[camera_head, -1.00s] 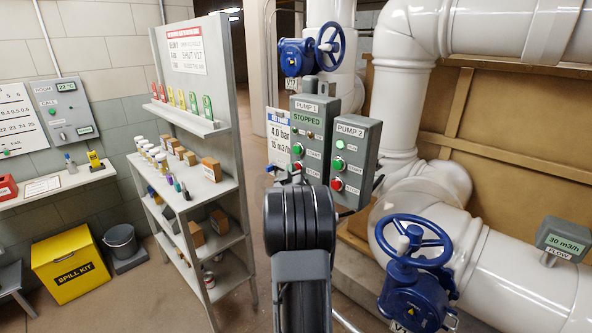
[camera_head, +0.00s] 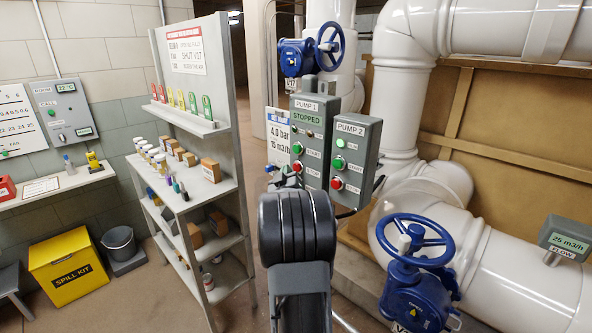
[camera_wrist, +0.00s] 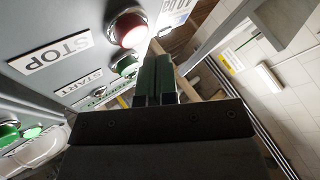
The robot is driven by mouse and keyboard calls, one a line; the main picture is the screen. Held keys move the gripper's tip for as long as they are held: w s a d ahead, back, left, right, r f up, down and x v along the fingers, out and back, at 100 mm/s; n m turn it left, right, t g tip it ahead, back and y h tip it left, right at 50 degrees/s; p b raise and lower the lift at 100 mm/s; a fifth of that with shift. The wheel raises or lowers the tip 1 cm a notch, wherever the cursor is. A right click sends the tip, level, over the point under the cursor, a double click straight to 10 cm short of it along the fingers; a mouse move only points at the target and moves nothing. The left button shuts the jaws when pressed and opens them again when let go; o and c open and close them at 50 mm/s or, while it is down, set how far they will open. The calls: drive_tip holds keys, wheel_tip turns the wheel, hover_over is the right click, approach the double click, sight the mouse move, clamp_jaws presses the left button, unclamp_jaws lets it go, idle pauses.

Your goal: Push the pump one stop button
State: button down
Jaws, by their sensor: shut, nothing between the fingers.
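The pump 1 box (camera_head: 314,112) is grey, and its display reads STOPPED. Its green start button (camera_head: 298,148) sits above its red stop button (camera_head: 298,166). In the wrist view, a red button (camera_wrist: 128,28) with a silver ring shows beside a STOP label (camera_wrist: 52,52), and a green button (camera_wrist: 125,66) shows by a START label. My gripper (camera_wrist: 155,62) is shut and empty, with its fingertips beside the panel face, close to the buttons and apart from the red one. In the head view, my arm hides most of the gripper, just below the pump 1 box.
The pump 2 box (camera_head: 354,160) stands right beside, with its own green and red buttons. A blue valve wheel (camera_head: 415,240) is at the lower right and another valve (camera_head: 296,57) is above. A shelf rack (camera_head: 200,190) stands left.

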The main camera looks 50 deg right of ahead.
drive_tip(key=shift+w+a+b, duration=0.15)
drive_tip(key=shift+a+b, duration=0.8)
drive_tip(key=shift+a, duration=1.35)
